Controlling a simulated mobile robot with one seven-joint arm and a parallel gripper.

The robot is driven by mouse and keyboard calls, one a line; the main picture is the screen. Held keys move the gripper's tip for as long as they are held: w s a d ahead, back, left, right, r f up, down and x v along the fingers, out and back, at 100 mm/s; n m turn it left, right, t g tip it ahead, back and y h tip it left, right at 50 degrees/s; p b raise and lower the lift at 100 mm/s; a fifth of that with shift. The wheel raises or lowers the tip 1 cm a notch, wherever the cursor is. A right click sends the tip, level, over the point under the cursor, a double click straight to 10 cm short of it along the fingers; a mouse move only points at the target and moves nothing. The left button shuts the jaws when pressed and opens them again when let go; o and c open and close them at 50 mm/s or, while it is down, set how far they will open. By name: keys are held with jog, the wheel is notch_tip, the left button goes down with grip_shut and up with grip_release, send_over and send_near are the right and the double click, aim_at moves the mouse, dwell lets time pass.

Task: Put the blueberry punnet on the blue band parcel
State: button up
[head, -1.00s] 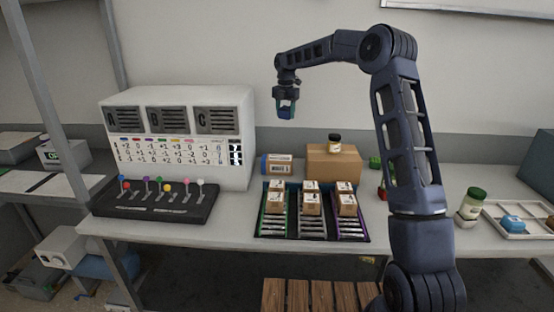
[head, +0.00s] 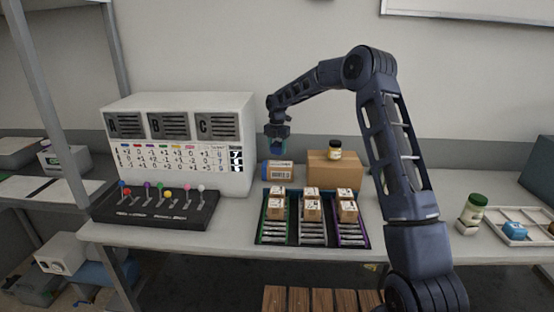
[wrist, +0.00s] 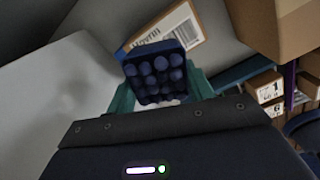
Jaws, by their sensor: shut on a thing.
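My gripper (head: 277,148) is shut on the blueberry punnet, a small dark blue tray of round blueberries (wrist: 158,72) seen between the teal fingers in the wrist view. In the head view the punnet is small and mostly hidden at the fingertips. The blue band parcel (head: 278,171) is a small cardboard box with a blue end and a white barcode label, on the table just below my gripper. It also shows in the wrist view (wrist: 184,32), partly behind the punnet. The punnet is above the parcel; I cannot tell the exact gap.
A larger cardboard box (head: 334,172) with a jar (head: 334,150) on top stands right of the parcel. A rack (head: 312,232) of small boxes is in front. The white A-B-C machine (head: 180,143) stands close on the left. A green-lidded jar (head: 475,208) is further right.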

aim_at(277, 164)
jog(key=shift+f, duration=2.8)
jog(key=o, duration=1)
jog(key=shift+f, duration=0.1)
